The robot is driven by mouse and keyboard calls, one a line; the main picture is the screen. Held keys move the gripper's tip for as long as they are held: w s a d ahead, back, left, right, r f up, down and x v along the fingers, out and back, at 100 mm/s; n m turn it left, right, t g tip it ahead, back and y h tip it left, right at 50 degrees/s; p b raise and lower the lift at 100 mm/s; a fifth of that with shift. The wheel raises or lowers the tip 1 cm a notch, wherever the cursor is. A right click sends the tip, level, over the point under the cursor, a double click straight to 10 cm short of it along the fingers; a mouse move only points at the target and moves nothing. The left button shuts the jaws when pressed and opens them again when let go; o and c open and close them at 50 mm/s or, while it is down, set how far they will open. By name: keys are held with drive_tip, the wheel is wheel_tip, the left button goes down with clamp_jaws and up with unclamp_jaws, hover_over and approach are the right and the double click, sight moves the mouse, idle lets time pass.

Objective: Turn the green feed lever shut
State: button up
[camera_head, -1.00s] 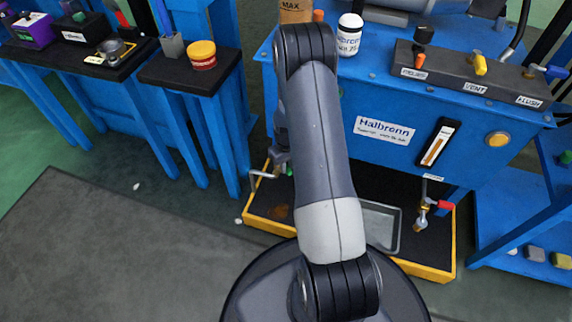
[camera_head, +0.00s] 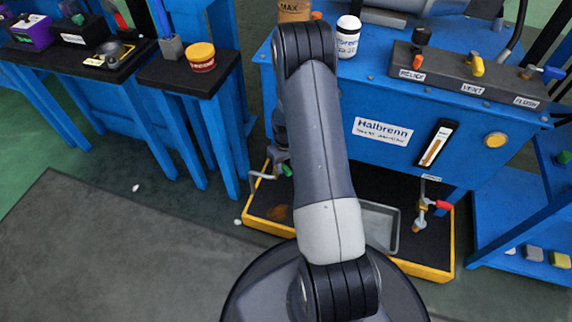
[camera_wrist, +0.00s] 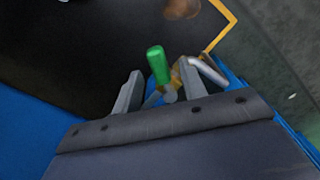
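The green feed lever (camera_wrist: 157,65) shows in the wrist view between the two fingers of my gripper (camera_wrist: 160,84). The fingers stand apart, with a visible gap on each side of the lever. The lever's green end points away from my gripper, toward the dark tray. Its base, by a brass-coloured fitting, is partly hidden. In the head view, a small part of the green lever (camera_head: 287,170) shows just left of my arm, low on the front of the blue unit. My gripper is mostly hidden there behind my arm link.
A bent metal pipe (camera_wrist: 208,71) lies close to the right finger. Below is a dark tray with a yellow rim (camera_head: 262,225). A red-handled tap (camera_head: 443,205) stands to the right. The blue unit (camera_head: 350,100) rises behind. Open floor (camera_head: 110,250) lies at left.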

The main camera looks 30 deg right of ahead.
sight(286, 168)
wheel_tip(286, 168, up, 10)
drive_tip(key=p, duration=0.3)
drive_tip(key=shift+f, duration=0.15)
drive_tip(key=shift+c, duration=0.3)
